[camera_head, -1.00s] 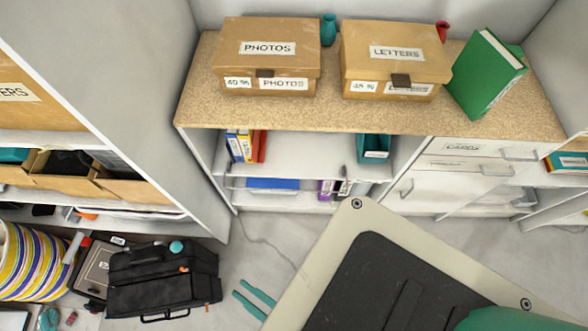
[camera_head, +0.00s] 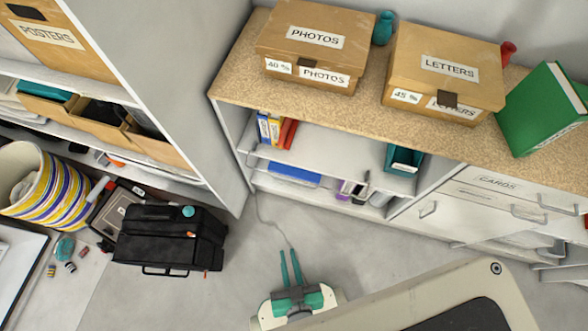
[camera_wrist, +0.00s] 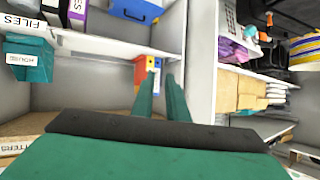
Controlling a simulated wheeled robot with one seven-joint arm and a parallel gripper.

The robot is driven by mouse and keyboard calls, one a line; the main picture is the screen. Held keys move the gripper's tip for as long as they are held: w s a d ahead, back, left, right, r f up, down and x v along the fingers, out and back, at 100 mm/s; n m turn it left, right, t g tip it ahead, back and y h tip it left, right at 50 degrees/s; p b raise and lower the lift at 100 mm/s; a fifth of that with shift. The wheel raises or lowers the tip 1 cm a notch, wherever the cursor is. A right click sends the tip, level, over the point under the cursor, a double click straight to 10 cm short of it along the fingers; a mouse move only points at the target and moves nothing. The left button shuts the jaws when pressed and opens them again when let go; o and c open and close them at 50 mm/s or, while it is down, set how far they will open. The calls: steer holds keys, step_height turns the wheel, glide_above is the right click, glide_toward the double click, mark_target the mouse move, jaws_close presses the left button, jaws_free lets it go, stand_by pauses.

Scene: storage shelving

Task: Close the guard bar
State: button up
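I cannot clearly pick out a guard bar in either view. A thin grey line (camera_head: 262,215) runs from the cabinet's left foot towards my gripper; I cannot tell whether it is a cable or a bar. The low cabinet's open shelf (camera_head: 335,150) holds binders and a teal box. My gripper (camera_head: 289,252) is in front of this cabinet, above the floor in the picture. Its two teal fingers are a little apart with nothing seen between them. They also show in the wrist view (camera_wrist: 161,75), in front of the shelves.
On the cabinet top (camera_head: 240,80) stand a photos box (camera_head: 315,38), a letters box (camera_head: 449,68) and a green book (camera_head: 540,110). Drawers (camera_head: 500,185) are at right. A black case (camera_head: 170,238) and striped basket (camera_head: 50,190) are at left. Grey floor is clear before the cabinet.

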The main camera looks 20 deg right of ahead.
step_height(320, 180, down, 24)
steer(key=a+m+g+y, duration=0.1)
steer(key=m+g+y, duration=0.1)
steer(key=m+g, duration=0.15)
steer(key=w+a+f+m+y, duration=0.2)
steer(key=w+a+f+y, duration=0.15)
steer(key=w+f, duration=0.3)
steer(key=w+d+r+m+t+y, duration=0.2)
steer(key=w+d+r+t, duration=0.15)
steer(key=w, duration=0.55)
steer(key=w+d+r+m+t+h, duration=0.1)
steer(key=w+d+r+t, duration=0.35)
steer(key=d, duration=0.25)
steer(key=w+d+r+m+t+h, duration=0.1)
steer(key=w+d+r+m+t, duration=0.15)
steer(key=d+r, duration=0.3)
steer(key=x, duration=1)
steer(key=shift+w+d+n+t, duration=0.2)
steer(key=shift+n+t, duration=0.2)
steer(key=shift+r, duration=0.1)
steer(key=shift+c, duration=0.3)
